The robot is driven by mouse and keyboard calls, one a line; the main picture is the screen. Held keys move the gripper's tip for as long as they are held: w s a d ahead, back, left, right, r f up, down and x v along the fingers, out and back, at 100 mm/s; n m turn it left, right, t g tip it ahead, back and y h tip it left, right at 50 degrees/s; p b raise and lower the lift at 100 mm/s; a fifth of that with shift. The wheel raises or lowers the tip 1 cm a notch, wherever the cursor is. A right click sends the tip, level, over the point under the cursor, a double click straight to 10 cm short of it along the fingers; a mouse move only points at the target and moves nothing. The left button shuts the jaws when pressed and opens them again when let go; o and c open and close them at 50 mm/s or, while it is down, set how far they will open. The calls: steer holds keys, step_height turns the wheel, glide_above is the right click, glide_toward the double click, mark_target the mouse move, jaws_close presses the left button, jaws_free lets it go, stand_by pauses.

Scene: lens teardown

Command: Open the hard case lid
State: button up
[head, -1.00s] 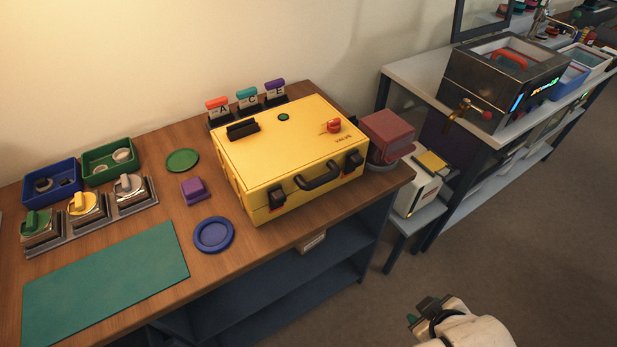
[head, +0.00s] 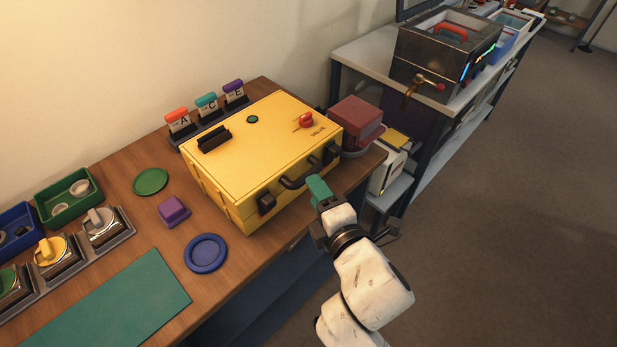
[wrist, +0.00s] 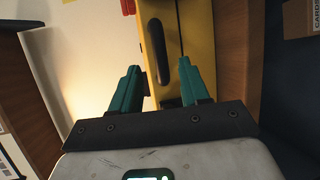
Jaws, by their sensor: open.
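The yellow hard case (head: 250,150) sits shut on the wooden table in the head view, its lid flat. Its front face has a black handle (head: 297,180) between two black latches, the left one (head: 266,203) and the right one (head: 331,153). A red valve knob (head: 306,120) is on the lid. My gripper (head: 318,188) is close in front of the case, near the handle and right latch. In the wrist view its teal fingers (wrist: 158,90) are apart with nothing between them, and the yellow case (wrist: 198,35) and dark handle (wrist: 159,50) lie beyond. Whether the latches are fastened is unclear.
Labelled cards A, C and E (head: 207,105) stand behind the case. A red block-shaped object (head: 356,122) is right of it. A purple block (head: 174,211), blue dish (head: 206,253), green disc (head: 151,182) and teal mat (head: 110,305) lie left. Floor to the right is clear.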

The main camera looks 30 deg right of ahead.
steer(key=shift+x, duration=2.5)
steer(key=shift+c, duration=0.3)
jaws_close()
